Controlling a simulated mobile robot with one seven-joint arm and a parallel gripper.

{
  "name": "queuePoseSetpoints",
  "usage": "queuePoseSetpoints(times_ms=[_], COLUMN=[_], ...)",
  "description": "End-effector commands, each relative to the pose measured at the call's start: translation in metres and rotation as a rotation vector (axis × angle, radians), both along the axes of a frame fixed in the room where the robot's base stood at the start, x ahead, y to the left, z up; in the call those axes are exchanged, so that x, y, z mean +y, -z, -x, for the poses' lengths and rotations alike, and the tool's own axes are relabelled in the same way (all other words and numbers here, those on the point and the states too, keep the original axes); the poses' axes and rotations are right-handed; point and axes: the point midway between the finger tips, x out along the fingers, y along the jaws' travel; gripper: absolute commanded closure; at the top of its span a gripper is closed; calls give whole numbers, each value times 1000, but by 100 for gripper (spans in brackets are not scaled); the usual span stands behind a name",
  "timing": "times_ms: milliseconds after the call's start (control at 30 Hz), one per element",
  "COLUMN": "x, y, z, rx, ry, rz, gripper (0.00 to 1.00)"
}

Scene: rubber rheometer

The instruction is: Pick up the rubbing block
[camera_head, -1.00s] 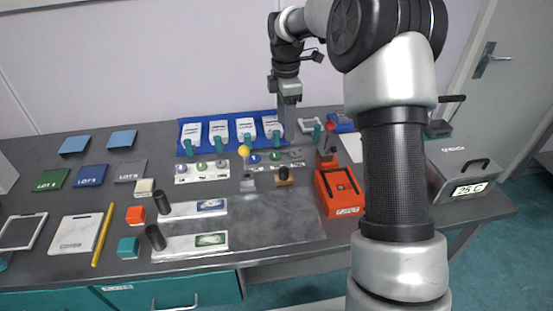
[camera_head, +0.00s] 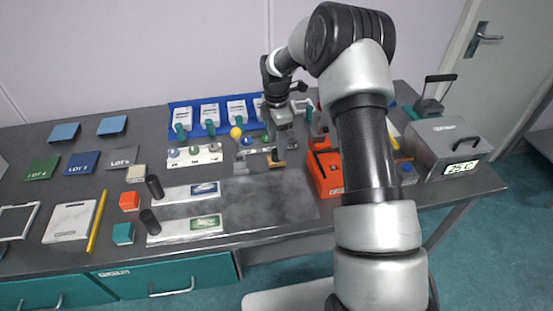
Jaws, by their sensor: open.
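The likely rubbing block (camera_head: 278,163), a small tan block with a dark knob on top, stands on the bench behind the grey sheet. My gripper (camera_head: 284,146) points down directly over it, with its fingers open around or just above the knob. The fingers and wrist hide most of the knob, and I cannot tell whether they touch it.
A yellow-knobbed stand (camera_head: 238,145) and a white strip (camera_head: 195,157) with coloured knobs are to the left. A blue rack (camera_head: 214,115) with white cards is behind.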

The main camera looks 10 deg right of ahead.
Motion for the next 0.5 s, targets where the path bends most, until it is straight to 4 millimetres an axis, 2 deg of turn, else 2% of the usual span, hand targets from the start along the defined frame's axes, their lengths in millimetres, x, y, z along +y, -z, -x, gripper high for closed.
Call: queuePoseSetpoints(times_ms=[300,500], x=[2,2], y=[43,48], z=[7,6], rx=[3,0], ry=[0,0], rz=[0,0], gripper=[44,44])
